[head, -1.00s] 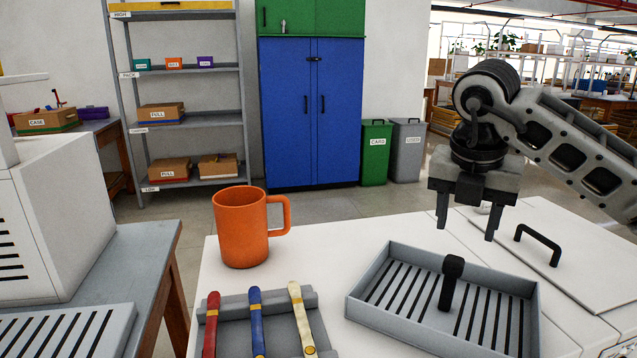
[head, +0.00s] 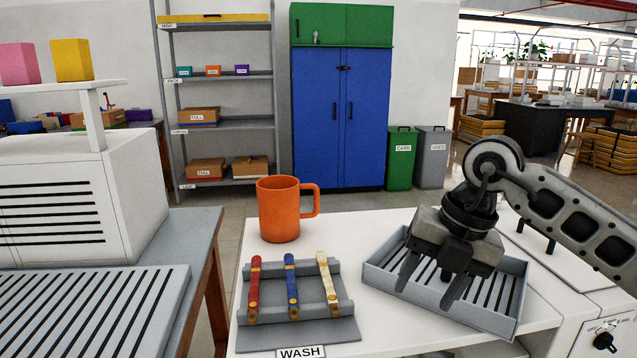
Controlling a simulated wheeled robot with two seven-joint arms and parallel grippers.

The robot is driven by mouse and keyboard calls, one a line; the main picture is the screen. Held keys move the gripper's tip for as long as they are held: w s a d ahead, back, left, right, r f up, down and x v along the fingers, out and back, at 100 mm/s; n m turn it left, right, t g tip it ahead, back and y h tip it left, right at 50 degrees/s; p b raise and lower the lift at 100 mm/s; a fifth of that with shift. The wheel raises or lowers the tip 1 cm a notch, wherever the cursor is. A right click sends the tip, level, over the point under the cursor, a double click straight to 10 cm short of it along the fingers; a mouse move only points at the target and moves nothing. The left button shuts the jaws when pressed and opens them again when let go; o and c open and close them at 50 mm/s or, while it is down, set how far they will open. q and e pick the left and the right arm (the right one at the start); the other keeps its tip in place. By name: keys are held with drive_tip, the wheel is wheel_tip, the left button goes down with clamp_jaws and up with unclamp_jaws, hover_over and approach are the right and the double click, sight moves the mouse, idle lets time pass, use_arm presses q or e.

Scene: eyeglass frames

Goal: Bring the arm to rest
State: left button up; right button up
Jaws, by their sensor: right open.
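My right gripper (head: 430,281) is open, with its two fingers apart and pointing down over the left part of the grey slatted tray (head: 505,297). I see nothing held between the fingers. The gripper and its wrist cover part of the tray, so the dark-handled item seen there earlier is hidden. My left gripper is not in view.
An orange mug (head: 279,210) stands on the white counter (head: 350,242). A grey rack (head: 335,310) holds red, blue and cream temple arms, behind a WASH label (head: 301,352). A white machine (head: 55,205) stands at the left.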

drive_tip(key=s+a+r+n+g+y+p, duration=0.1)
drive_tip(key=s+a+g+y, duration=0.1)
drive_tip(key=s+a+y, duration=0.45)
drive_tip(key=s+a+r+n+g+y+p, duration=0.15)
drive_tip(key=s+a+y, duration=0.25)
drive_tip(key=a+y, duration=0.6)
drive_tip(key=w+d+f+m+t+h+p, duration=0.1)
drive_tip(key=w+d+f+m+t+h, duration=0.25)
drive_tip(key=m+t, duration=0.8)
drive_tip(key=w+d+f+m+t+h+p, duration=0.1)
drive_tip(key=d+f+m+t+h, duration=0.2)
drive_tip(key=d+m+t+h, duration=0.85)
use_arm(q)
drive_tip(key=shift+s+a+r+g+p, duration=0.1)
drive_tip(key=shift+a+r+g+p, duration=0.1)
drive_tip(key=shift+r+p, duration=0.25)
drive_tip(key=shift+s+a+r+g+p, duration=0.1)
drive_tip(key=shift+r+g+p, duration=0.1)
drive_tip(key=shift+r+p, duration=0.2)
use_arm(e)
drive_tip(key=s+f+m+g, duration=0.5)
drive_tip(key=s+f, duration=0.1)
drive_tip(key=f, duration=0.3)
drive_tip(key=s+f+m+g, duration=0.5)
drive_tip(key=s+f, duration=0.1)
drive_tip(key=f, duration=0.2)
drive_tip(key=shift+f+h, duration=0.35)
drive_tip(key=shift+h, duration=0.1)
